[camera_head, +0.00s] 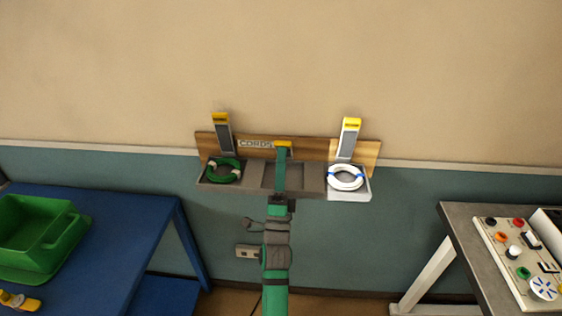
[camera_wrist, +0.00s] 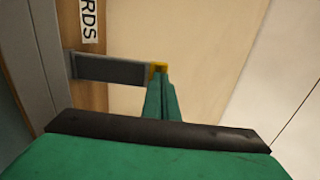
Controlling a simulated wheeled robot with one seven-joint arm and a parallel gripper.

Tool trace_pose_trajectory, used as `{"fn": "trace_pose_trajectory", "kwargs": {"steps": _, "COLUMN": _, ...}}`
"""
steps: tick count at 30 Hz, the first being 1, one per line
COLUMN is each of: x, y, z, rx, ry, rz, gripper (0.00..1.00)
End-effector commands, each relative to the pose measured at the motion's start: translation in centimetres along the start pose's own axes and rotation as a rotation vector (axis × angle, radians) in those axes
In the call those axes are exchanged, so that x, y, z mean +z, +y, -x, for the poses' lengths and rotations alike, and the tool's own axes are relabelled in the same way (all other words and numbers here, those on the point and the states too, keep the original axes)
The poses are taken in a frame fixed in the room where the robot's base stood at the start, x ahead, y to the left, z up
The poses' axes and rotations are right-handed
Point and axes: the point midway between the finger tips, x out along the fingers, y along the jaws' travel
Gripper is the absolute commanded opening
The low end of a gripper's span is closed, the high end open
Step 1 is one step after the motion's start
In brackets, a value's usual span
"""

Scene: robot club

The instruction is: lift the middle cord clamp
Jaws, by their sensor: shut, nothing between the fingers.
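The cord rack (camera_head: 309,155) is a wooden board on the wall with a grey shelf and a "CORDS" label. The middle clamp's yellow tip (camera_head: 289,143) shows just above my gripper (camera_head: 282,150); my fingers hide most of its arm. In the wrist view its grey arm (camera_wrist: 112,69) stands out past the board's edge and ends in the yellow tip. My green fingers (camera_wrist: 160,78) are shut and empty, right at that tip; I cannot tell if they touch it. The left clamp (camera_head: 223,137) and right clamp (camera_head: 348,139) stand up, their tips higher in the picture.
A green cord coil (camera_head: 210,177) lies in the left bay and a white coil (camera_head: 345,187) in the right. No coil shows in the middle bay. A blue table (camera_head: 130,215) with a green bin (camera_head: 40,265) stands left, a grey table (camera_head: 455,232) right.

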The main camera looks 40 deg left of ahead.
Motion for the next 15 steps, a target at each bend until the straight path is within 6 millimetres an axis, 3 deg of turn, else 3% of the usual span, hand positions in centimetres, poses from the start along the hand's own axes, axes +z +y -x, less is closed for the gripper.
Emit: {"fn": "trace_pose_trajectory", "kwargs": {"steps": 15, "x": 0.1, "y": -0.5, "z": -4.7, "rx": -0.002, "ry": -0.002, "rz": -0.001, "gripper": 0.00}}
